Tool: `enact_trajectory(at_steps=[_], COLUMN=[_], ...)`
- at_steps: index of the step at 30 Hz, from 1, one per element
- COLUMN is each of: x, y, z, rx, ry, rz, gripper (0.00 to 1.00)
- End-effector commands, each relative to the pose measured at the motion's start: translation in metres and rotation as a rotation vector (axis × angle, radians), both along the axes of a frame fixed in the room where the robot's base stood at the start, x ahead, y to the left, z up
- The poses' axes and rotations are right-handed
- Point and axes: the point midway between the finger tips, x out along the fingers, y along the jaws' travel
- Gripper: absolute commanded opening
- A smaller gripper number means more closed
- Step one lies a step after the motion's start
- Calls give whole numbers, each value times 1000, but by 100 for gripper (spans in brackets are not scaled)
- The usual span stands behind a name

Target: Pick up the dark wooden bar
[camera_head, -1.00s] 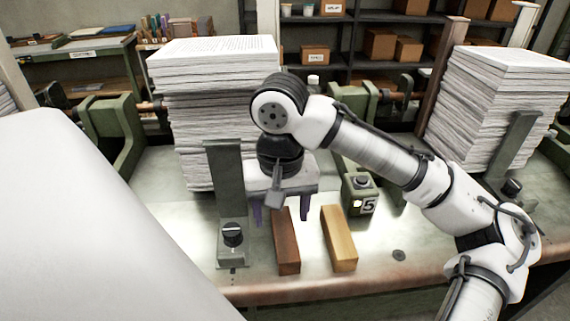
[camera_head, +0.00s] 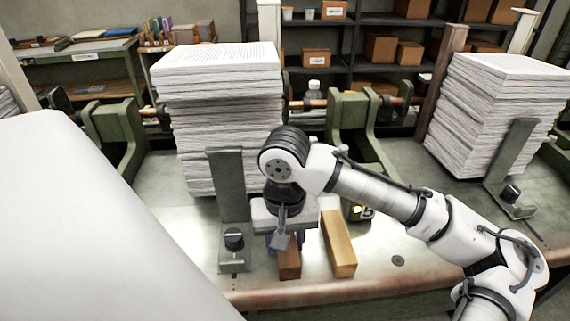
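The dark wooden bar (camera_head: 289,266) lies on the bench near its front edge. Its near end shows; its far part is hidden behind my gripper. My gripper (camera_head: 288,243) points down right over the bar, low and close to it. Its purple fingers are mostly hidden by the gripper body and mount, so I cannot tell whether they are apart from the bar or pressed on it. A lighter wooden bar (camera_head: 339,245) lies to the right, beside the dark one.
A tall paper stack (camera_head: 220,120) stands behind, and another stack (camera_head: 490,120) at the right. A green metal upright with a black knob (camera_head: 233,240) stands close on the left.

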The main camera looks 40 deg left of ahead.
Motion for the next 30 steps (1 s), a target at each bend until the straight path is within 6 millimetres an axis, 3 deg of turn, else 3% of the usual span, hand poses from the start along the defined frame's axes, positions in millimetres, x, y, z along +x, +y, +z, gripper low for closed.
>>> enact_trajectory(at_steps=[1, 6, 17, 23, 30], x=[0, 0, 0, 1, 1], y=[0, 0, 0, 1, 0], z=[0, 0, 7, 40, 111], rx=[0, 0, 0, 3, 2], ry=[0, 0, -1, -4, -7], rz=[0, 0, -1, 0, -2], gripper=[33, 13, 13, 13, 13])
